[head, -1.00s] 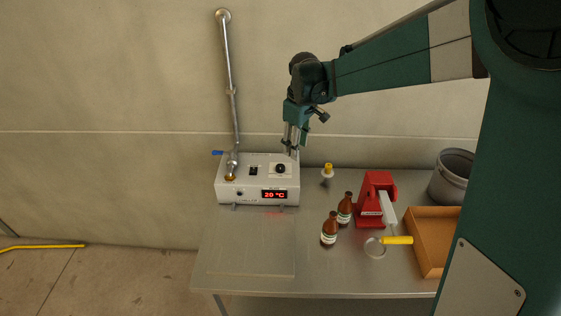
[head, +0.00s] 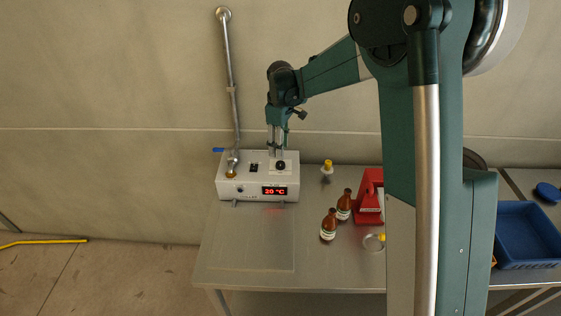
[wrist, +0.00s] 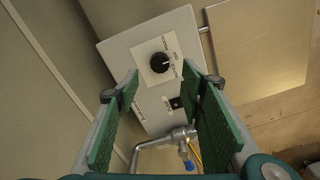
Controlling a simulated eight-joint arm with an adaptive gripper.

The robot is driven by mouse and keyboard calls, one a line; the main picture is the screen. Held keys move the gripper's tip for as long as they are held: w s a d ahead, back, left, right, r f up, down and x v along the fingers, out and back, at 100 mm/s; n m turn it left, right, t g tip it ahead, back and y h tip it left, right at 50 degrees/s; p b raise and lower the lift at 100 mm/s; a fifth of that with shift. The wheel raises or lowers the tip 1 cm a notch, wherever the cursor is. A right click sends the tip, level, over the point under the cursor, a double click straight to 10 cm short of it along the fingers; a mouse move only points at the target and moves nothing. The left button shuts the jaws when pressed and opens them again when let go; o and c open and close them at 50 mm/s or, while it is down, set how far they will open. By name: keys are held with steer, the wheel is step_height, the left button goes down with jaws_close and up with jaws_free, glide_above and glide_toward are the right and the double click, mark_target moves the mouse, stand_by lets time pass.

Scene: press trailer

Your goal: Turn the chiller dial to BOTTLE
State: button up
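The chiller (head: 230,188) is a white box with a red display reading about 20 °C, at the back left of the table. Its black dial (head: 280,166) is on the top panel. In the wrist view the dial (wrist: 160,62) sits on a pale label plate between the fingertips, with small rotated lettering around it; I cannot tell surely which word its pale mark points at. My gripper (head: 276,153) points down just above the dial. It also shows in the wrist view (wrist: 160,73), with green-padded fingers apart and nothing held. Contact with the dial is not visible.
A metal pipe with a blue-handled valve (head: 218,150) rises left of the dial. A black switch (head: 254,168) is beside it. Two brown bottles (head: 328,226), a yellow-capped item (head: 327,170) and a red press (head: 368,195) stand to the right. A blue bin (head: 527,232) is far right.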

mark_target(280, 163)
steer(key=shift+f, duration=0.1)
steer(key=shift+f, duration=3.8)
steer(key=c, duration=0.9)
